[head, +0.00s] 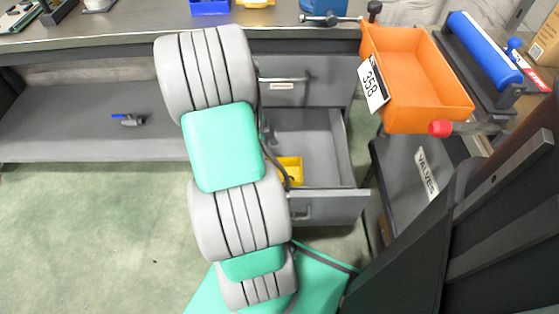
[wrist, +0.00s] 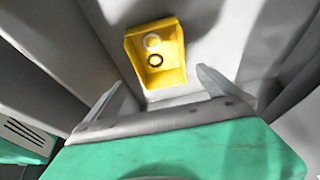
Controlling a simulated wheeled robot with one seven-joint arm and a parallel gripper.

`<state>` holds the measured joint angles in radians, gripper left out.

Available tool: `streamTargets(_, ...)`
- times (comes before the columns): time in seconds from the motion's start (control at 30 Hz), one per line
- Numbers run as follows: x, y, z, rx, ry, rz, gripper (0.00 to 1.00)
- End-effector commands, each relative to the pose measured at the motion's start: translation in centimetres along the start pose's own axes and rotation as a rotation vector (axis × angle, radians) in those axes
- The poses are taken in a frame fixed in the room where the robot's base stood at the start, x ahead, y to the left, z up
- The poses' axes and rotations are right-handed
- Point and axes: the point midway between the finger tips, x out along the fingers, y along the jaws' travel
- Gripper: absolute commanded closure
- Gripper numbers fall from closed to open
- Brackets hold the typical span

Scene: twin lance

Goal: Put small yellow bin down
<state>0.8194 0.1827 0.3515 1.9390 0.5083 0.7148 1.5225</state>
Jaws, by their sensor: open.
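The small yellow bin (wrist: 157,58) rests on the floor of the open drawer in the wrist view, with a white ring and a dark ring inside it. It also shows in the head view (head: 291,168), partly hidden behind my arm. My gripper (wrist: 158,84) is open, with its two fingers spread wide below the bin in the wrist view. The fingers appear apart from the bin, and nothing is between them. In the head view my gripper is hidden behind my arm. The open drawer (head: 318,145) is grey and otherwise looks empty.
Above the open drawer is a closed drawer (head: 300,90). An orange bin (head: 415,75) labelled 358 stands at the right of the workbench (head: 120,40). A lower shelf (head: 70,130) holds a small blue-handled tool (head: 128,120). A grey cabinet marked VALVES (head: 415,185) stands right of the drawers.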

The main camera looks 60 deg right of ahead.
Motion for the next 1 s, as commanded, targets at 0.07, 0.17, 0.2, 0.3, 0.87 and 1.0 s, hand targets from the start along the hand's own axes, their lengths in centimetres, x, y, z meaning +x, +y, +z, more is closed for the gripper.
streamTargets(0.07,-1.5,0.0,-0.1,0.000,0.000,-0.001,0.00)
streamTargets(0.17,-2.2,0.0,0.0,0.000,0.001,0.000,0.00)
streamTargets(0.2,-2.3,0.0,0.0,0.000,0.001,0.000,0.00)
streamTargets(0.3,-3.3,0.2,1.0,-0.068,-0.014,-0.017,0.00)
streamTargets(0.87,-22.3,26.6,19.1,-2.548,-0.077,-0.751,0.00)
streamTargets(1.0,-22.3,26.8,19.1,-2.567,-0.074,-0.755,0.00)
